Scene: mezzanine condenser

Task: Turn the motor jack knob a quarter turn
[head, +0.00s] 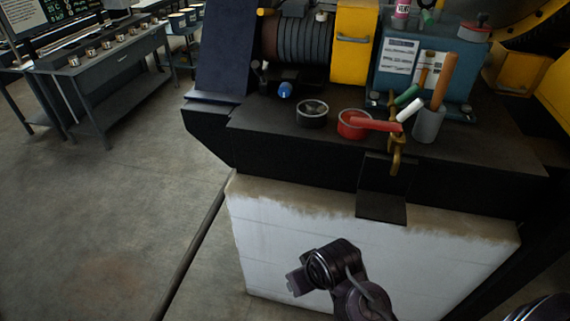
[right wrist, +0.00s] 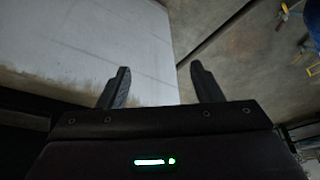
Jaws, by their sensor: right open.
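A small blue knob (head: 285,90) sits low in front of the ribbed motor (head: 297,39), on the dark machine bed. It looks like the motor jack knob, but I cannot read any label on it. My right gripper (head: 297,281) is low in front of the pale plinth, well below and apart from the knob. In the right wrist view its two fingers (right wrist: 160,88) are spread with nothing between them. The knob does not show in that view. My left gripper is not in view.
On the dark bed (head: 255,138) stand a black round tin (head: 312,114), a red tin (head: 352,124) with a red-handled tool and a grey cup (head: 428,125) holding a wooden handle. A workbench (head: 110,75) stands at the left. The floor (head: 120,210) between is clear.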

